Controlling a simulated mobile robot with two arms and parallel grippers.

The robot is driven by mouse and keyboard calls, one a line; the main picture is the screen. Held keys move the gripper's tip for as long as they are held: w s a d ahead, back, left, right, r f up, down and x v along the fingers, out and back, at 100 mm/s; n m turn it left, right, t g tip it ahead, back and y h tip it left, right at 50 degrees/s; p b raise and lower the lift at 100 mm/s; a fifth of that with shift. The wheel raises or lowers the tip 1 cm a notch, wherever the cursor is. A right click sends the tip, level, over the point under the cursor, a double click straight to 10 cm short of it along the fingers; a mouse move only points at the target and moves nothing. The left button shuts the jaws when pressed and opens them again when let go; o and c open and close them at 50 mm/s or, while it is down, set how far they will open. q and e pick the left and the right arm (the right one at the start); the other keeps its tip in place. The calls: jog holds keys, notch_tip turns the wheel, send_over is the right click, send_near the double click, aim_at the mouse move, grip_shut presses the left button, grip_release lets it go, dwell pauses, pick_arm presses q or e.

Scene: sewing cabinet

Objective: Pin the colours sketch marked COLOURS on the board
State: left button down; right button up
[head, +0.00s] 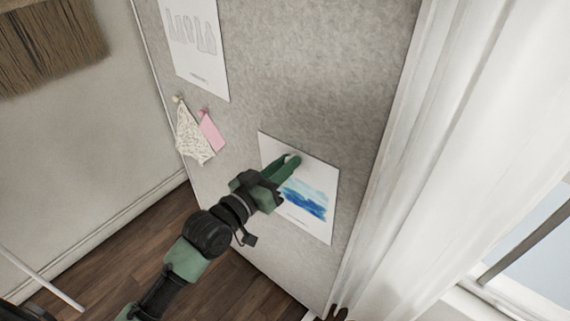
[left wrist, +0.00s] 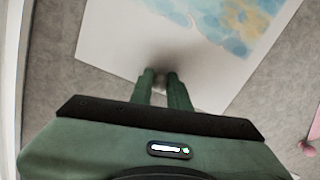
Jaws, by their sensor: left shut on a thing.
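The colours sketch (head: 316,179) is a white sheet with blue paint patches, flat against the grey pinboard (head: 300,85). Its caption is too small to read. In the left wrist view the sheet (left wrist: 115,38) shows blue and yellow washes. My left gripper (head: 290,162) reaches to the sheet's upper part. Its fingers (left wrist: 160,84) are shut on a small pale thing, seemingly a pin, at the sheet near its top edge. The fingers hide most of the pin, and I cannot tell how deep it sits.
Another white sheet with outline drawings (head: 197,45) hangs at the board's upper left. Below it hang a patterned swatch (head: 192,137) and a pink swatch (head: 211,131) on pins. A white curtain (head: 425,130) hangs close to the right of the board.

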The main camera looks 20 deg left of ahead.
pick_arm(q)
jog(key=c, duration=1.3)
grip_release()
jog(key=v, duration=0.8)
jog(key=a+f+n+g+y, duration=0.1)
jog(key=a+f+g+y, duration=0.15)
jog(key=f, duration=0.85)
jog(key=a+f+g+y, duration=0.1)
jog(key=a+f+y, duration=0.15)
jog(key=f, duration=0.85)
jog(key=s+a+f+g+y, duration=0.15)
jog(key=s+f, duration=0.25)
jog(key=f, duration=0.5)
jog(key=s+a+f+g+h, duration=0.1)
jog(key=s+a+f+g, duration=0.15)
jog(key=f, duration=0.65)
jog(key=s+f+g, duration=0.2)
jog(key=s+f, duration=0.4)
jog(key=s, duration=0.5)
jog(key=s+d+f+m+g+y+p, duration=0.1)
jog(key=s+f+g, duration=0.2)
jog(key=s+f, duration=0.4)
jog(key=s+d+f+m+g+y, duration=0.1)
jog(key=s+f+g, duration=0.2)
jog(key=s, duration=1.2)
notch_tip(320, 180, down, 4)
jog(key=shift+r, duration=0.2)
